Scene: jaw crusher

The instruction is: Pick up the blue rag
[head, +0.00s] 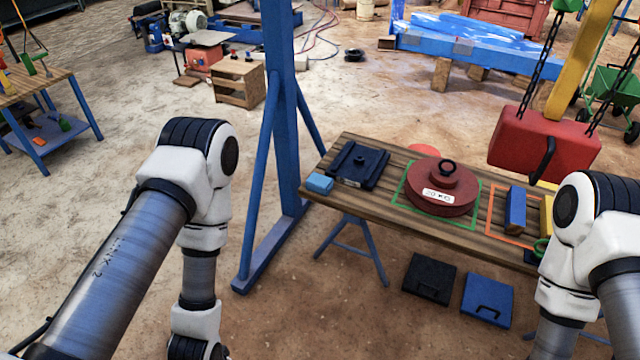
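The blue rag (319,183) looks like a small, light-blue folded block. It lies flat at the left end of the wooden table (408,236), just left of a dark blue metal plate (358,165). My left arm comes in from the left and bends down well left of the table, and its gripper is below the picture. My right arm stands at the right, in front of the table's right end, and its gripper is also out of the picture. Nothing touches the rag from above.
A red round weight (441,189) sits in a green outline on the table. A blue block (515,209) lies in an orange outline. A blue post (283,110) stands left of the table. A red block (543,143) hangs on chains. Two dark and blue plates lie below.

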